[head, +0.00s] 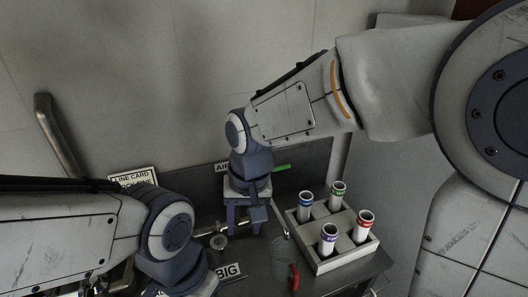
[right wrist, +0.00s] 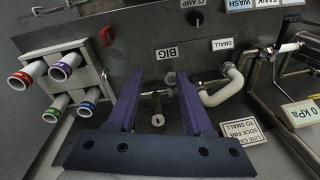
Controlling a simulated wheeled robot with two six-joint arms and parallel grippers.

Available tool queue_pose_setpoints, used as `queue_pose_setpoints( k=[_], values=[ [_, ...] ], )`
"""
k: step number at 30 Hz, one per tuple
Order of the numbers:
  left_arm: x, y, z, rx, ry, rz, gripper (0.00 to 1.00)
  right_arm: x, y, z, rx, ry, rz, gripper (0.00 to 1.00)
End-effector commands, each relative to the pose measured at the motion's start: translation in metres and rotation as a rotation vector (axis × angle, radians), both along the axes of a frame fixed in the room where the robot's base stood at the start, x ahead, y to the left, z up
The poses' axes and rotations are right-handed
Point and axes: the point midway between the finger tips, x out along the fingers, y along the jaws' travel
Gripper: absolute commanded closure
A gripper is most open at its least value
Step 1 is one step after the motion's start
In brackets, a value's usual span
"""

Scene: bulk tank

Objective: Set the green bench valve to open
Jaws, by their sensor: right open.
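The green valve handle (head: 282,168) shows in the head view as a short bar against the back panel, just right of my right gripper's wrist. It points right; its pivot is hidden behind my arm. I do not make it out in the right wrist view. My right gripper (head: 245,226) points down over the bench, left of the tube rack. In the right wrist view my right gripper (right wrist: 158,80) has its two purple fingers wide apart, with a pale pipe fitting (right wrist: 157,119) seen between them. My left arm enters at lower left; its fingers are out of the frame.
A rack (head: 346,255) holds several tubes with coloured rims. A red handle (head: 294,277) stands near the rack's front left; it also shows in the right wrist view (right wrist: 107,36). A BIG label (head: 228,271) and white pipes (right wrist: 222,87) lie nearby.

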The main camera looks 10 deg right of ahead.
Motion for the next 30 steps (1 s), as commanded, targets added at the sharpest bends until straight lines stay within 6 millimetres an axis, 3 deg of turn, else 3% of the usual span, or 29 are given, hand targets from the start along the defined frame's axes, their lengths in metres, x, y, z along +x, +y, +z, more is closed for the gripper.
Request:
queue_pose_setpoints(
  k=[1, 3, 6, 9, 12, 15, 20, 30],
  values=[
    [0.000, 0.000, 0.024, -0.001, -0.001, 0.000, 0.50, 0.044, -0.009, 0.021, 0.007, 0.004, -0.181, 0.49],
    [0.000, 0.000, 0.039, -0.001, -0.001, 0.001, 0.50, 0.098, -0.025, 0.032, 0.025, 0.001, -0.431, 0.49],
    [0.000, 0.000, 0.057, -0.001, -0.001, 0.001, 0.50, 0.164, -0.059, 0.038, 0.053, -0.003, -0.755, 0.49],
    [0.000, 0.000, 0.069, -0.001, -0.001, 0.002, 0.50, 0.211, -0.094, 0.038, 0.079, -0.008, -1.015, 0.49],
    [0.000, 0.000, 0.077, -0.001, -0.001, 0.002, 0.50, 0.240, -0.122, 0.035, 0.101, -0.012, -1.192, 0.49],
    [0.000, 0.000, 0.080, 0.000, 0.000, 0.002, 0.50, 0.254, -0.137, 0.031, 0.114, -0.015, -1.287, 0.49],
    [0.000, 0.000, 0.085, 0.000, 0.000, 0.001, 0.50, 0.261, -0.140, 0.017, 0.118, -0.014, -1.319, 0.49],
    [0.000, 0.000, 0.107, 0.000, 0.000, -0.003, 0.50, 0.271, -0.137, -0.043, 0.116, -0.012, -1.315, 0.49]
  ],
)
